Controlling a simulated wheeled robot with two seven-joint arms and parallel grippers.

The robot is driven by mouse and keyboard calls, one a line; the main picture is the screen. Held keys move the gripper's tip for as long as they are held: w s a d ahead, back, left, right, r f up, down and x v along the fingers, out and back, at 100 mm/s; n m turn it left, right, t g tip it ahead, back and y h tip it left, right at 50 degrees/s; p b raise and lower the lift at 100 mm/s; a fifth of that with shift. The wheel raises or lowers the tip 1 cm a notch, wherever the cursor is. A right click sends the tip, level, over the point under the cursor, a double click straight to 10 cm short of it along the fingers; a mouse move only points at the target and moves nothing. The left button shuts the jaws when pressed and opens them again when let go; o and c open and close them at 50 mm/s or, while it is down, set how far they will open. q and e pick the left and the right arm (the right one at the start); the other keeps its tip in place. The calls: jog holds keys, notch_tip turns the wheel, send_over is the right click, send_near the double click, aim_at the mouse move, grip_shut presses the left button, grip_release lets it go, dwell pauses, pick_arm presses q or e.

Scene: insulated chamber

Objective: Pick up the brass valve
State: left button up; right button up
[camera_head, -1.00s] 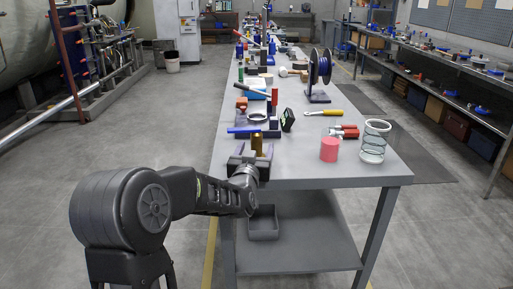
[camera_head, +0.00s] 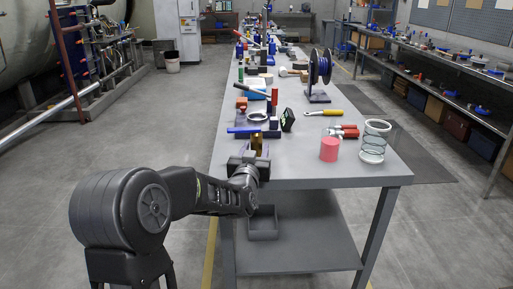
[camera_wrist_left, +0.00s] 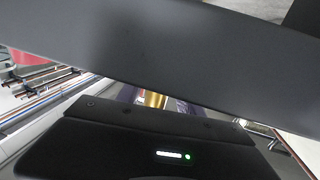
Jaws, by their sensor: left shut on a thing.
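The brass valve (camera_head: 256,141) is a small gold upright piece near the table's front left edge in the head view. My left gripper (camera_head: 257,149) reaches it from the front and is shut on it. The gripper hides the valve's lower part, so I cannot tell whether it touches the table. In the left wrist view, a gold bit of the valve (camera_wrist_left: 154,99) shows in the gap between dark parts of my gripper. My right gripper is not in view.
A blue bar (camera_head: 244,130), a dark ring (camera_head: 257,117) and a small black display (camera_head: 288,120) stand just behind. A pink cylinder (camera_head: 329,149) and a glass coil jar (camera_head: 373,146) are to the right. The table's front (camera_head: 300,172) is clear.

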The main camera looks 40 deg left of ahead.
pick_arm(q)
grip_shut()
jog(key=shift+r, duration=0.1)
notch_tip(320, 180, up, 10)
jog(key=shift+p, duration=1.15)
